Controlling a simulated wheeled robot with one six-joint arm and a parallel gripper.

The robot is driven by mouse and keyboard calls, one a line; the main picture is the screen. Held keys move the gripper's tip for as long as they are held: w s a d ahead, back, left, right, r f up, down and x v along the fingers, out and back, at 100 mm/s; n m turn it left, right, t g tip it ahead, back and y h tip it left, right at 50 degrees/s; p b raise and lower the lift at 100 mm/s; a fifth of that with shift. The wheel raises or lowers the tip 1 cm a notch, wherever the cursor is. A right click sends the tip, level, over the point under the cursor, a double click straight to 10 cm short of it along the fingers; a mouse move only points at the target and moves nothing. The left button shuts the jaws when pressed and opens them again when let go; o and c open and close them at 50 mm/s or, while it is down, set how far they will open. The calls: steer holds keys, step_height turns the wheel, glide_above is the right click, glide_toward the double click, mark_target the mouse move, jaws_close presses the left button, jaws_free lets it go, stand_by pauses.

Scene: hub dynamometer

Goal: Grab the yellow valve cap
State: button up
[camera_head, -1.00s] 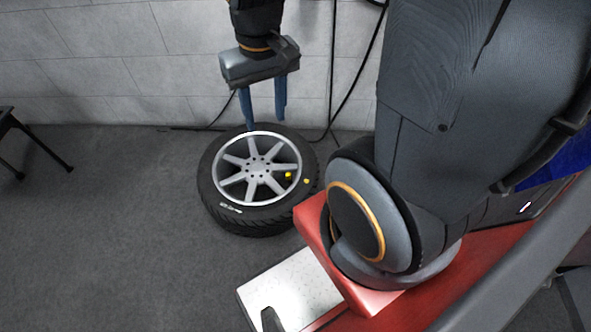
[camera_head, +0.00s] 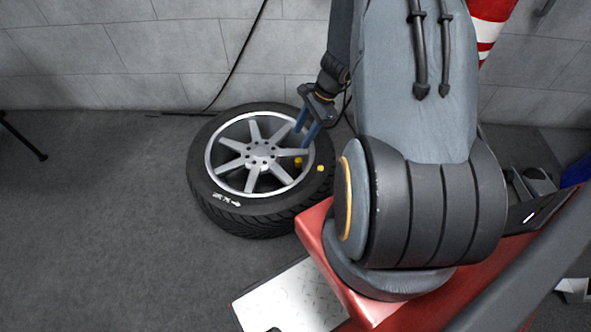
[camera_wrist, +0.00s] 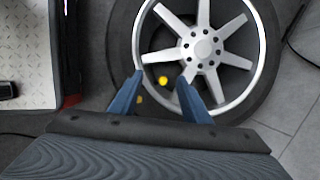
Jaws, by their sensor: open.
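The yellow valve cap (camera_head: 298,161) shows on the right side of the wheel, just inside the rim (camera_head: 260,153) of a tyre lying flat on the floor. My gripper (camera_head: 301,139) is open and empty, with its blue fingers pointing down above the right part of the rim, close to the cap in the picture. In the wrist view the cap (camera_wrist: 162,80) appears between the two fingertips (camera_wrist: 160,77), and clear of both fingers in the picture. How high the fingertips are above it I cannot tell.
A second yellow spot (camera_head: 320,168) is on the tyre sidewall beside the cap; it also shows in the wrist view (camera_wrist: 140,99). A black cable (camera_head: 238,60) hangs at the wall. Grey floor (camera_head: 100,220) is free at left.

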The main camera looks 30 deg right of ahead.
mark_target(300, 160)
steer(key=d+f+m+b, duration=0.1)
steer(key=f, duration=0.2)
steer(key=d+f+m+b, duration=0.1)
steer(key=f, duration=0.2)
steer(key=d+f+m+b, duration=0.1)
steer(key=f, duration=0.2)
steer(key=shift+w+d+f+t, duration=0.25)
steer(key=shift+d+f+t, duration=0.05)
steer(key=shift+f, duration=0.1)
steer(key=shift+b+x, duration=0.3)
steer(key=shift+x, duration=0.9)
steer(key=x, duration=0.1)
steer(key=b+x, duration=0.1)
steer(key=x, duration=0.1)
steer(key=b+x, duration=0.1)
steer(key=x, duration=0.1)
steer(key=shift+w+a, duration=0.2)
steer(key=shift+w, duration=0.25)
steer(key=shift+r, duration=0.1)
jaws_close()
